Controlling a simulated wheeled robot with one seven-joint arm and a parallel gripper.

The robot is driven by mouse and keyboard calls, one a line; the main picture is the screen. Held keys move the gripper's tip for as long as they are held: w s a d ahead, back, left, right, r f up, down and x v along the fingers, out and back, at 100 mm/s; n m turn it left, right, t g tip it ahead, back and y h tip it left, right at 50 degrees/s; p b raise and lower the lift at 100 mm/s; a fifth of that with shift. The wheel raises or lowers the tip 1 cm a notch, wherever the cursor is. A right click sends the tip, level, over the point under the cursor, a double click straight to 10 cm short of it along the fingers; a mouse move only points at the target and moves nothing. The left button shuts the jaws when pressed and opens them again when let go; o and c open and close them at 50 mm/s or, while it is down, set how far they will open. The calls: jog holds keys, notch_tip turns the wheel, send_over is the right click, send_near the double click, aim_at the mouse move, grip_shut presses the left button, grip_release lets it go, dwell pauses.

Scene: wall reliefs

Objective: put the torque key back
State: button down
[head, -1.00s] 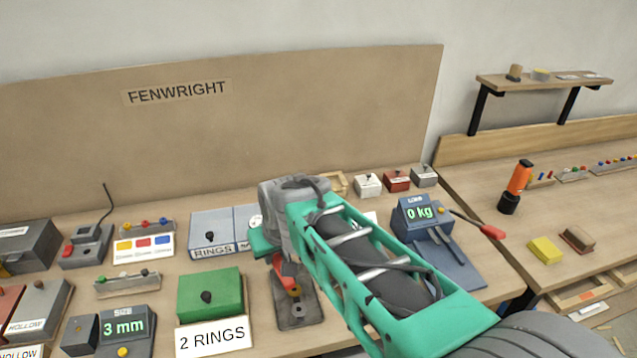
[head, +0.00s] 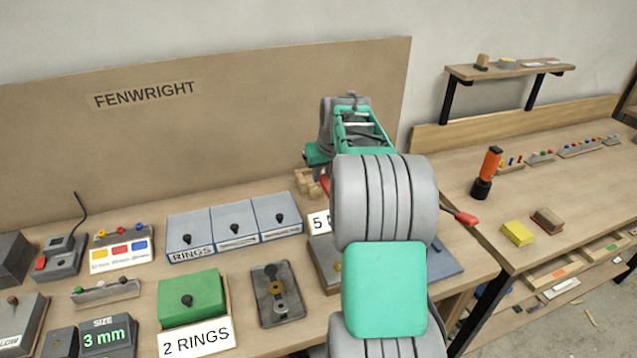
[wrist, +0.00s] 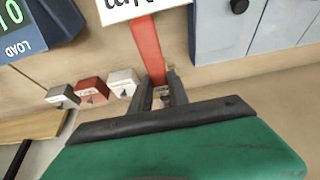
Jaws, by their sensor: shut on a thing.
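The torque key, a red flat bar (wrist: 148,48), is held in my gripper (wrist: 163,97) in the wrist view. It reaches out from between the dark fingers toward a white card. In the head view only a small red part of the key (head: 325,185) shows below my gripper, near the back of the bench. My arm hides most of the key and the fingers there. A small wooden holder (head: 306,181) stands just left of the gripper in the head view; I cannot tell whether the key touches it.
White, red and grey small boxes (wrist: 93,90) stand by the back board in the wrist view. Blue-grey lidded boxes (head: 233,225), a green box (head: 191,297) and a dark tray with rings (head: 277,293) lie left of my arm. The load scale is largely hidden in the head view.

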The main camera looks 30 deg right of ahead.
jog(key=shift+d+p+x, duration=0.15)
jog(key=shift+p+x, duration=0.15)
jog(key=shift+x, duration=2.05)
jog(key=shift+d+p+x, duration=0.15)
jog(key=shift+p+x, duration=0.1)
jog(key=shift+x, duration=2.1)
jog(key=c, duration=1.3)
grip_release()
jog(key=shift+o, duration=0.2)
jog(key=shift+r, duration=0.45)
jog(key=b+v, duration=0.1)
jog(key=v, duration=0.9)
jog(key=shift+s+r+b, duration=0.25)
jog(key=shift+r+b, duration=0.05)
jog(key=shift+r, duration=0.05)
jog(key=s+a+r+n, duration=0.1)
jog(key=s+a, duration=0.2)
jog(key=a, duration=0.6)
jog(key=s+a+r+n, duration=0.1)
jog(key=s+a, duration=0.3)
jog(key=a, duration=0.4)
jog(key=s+a+f, duration=0.2)
jog(key=s+a, duration=0.4)
jog(key=s, duration=0.2)
jog(key=s+a+f+n+g+y, duration=0.1)
jog(key=s+a+f, duration=0.2)
jog(key=s+a, duration=0.3)
jog(key=shift+s+f, duration=0.2)
jog(key=shift+s, duration=0.8)
jog(key=shift+a, duration=0.15)
